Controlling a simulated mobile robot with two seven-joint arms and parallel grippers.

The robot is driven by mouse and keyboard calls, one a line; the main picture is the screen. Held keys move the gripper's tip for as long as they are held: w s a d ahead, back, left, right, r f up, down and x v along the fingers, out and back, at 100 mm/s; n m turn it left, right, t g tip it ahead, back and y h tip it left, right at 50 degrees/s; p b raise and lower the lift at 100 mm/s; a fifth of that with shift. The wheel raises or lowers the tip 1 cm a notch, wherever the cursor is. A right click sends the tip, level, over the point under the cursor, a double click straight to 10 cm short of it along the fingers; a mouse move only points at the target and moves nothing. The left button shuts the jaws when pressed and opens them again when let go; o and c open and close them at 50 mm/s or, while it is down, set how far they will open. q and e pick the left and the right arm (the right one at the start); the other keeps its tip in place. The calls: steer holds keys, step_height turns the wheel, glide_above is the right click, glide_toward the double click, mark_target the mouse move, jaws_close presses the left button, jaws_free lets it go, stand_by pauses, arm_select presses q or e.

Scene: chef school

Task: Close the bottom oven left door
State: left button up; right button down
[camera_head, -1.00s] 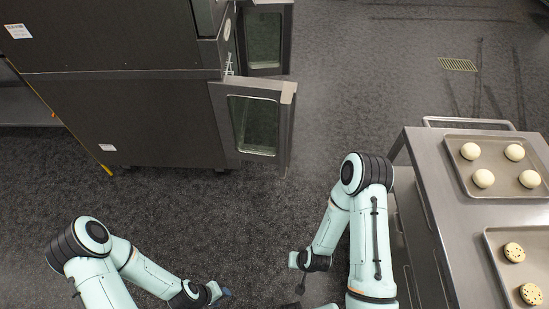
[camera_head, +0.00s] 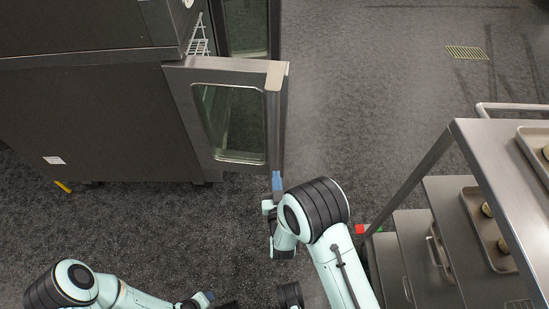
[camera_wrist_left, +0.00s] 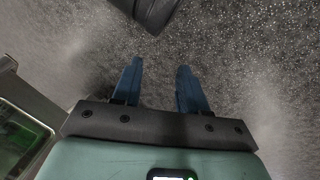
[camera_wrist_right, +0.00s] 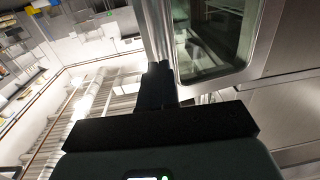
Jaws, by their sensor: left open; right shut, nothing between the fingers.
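The bottom oven left door (camera_head: 180,95) stands swung open from the oven (camera_head: 90,120), with a glass window in a steel frame. My right gripper (camera_head: 277,182) is shut and empty, at the lower outer edge of this door in the head view. In the right wrist view the shut fingers (camera_wrist_right: 157,75) overlap the door's edge beside its window (camera_wrist_right: 215,40); I cannot tell whether they touch it. My left gripper (camera_head: 205,298) is low in the head view, away from the door. In the left wrist view its fingers (camera_wrist_left: 160,90) are open and empty above the floor.
A steel rack (camera_head: 440,190) with trays (camera_head: 490,235) of dough pieces stands on the right, close to my right arm. Another open door (camera_head: 245,25) shows behind the near one. The floor (camera_head: 350,90) between the doors and the rack is clear.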

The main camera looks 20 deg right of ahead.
mark_target(274, 149)
steer(key=b+x, duration=0.1)
steer(key=x, duration=0.6)
steer(key=shift+w+d+f+b, duration=0.1)
steer(key=shift+w+b, duration=0.2)
steer(key=shift+w, duration=0.1)
arm_select(q)
steer(key=shift+g, duration=0.7)
steer(key=shift+s+a+f, duration=0.15)
steer(key=shift+s+f, duration=0.65)
steer(key=shift+f, duration=0.1)
steer(key=shift+s+a+f, duration=0.15)
steer(key=shift+s+f, duration=0.65)
steer(key=shift+f, duration=0.1)
arm_select(e)
steer(key=shift+w+d, duration=0.15)
steer(key=shift+w, duration=0.35)
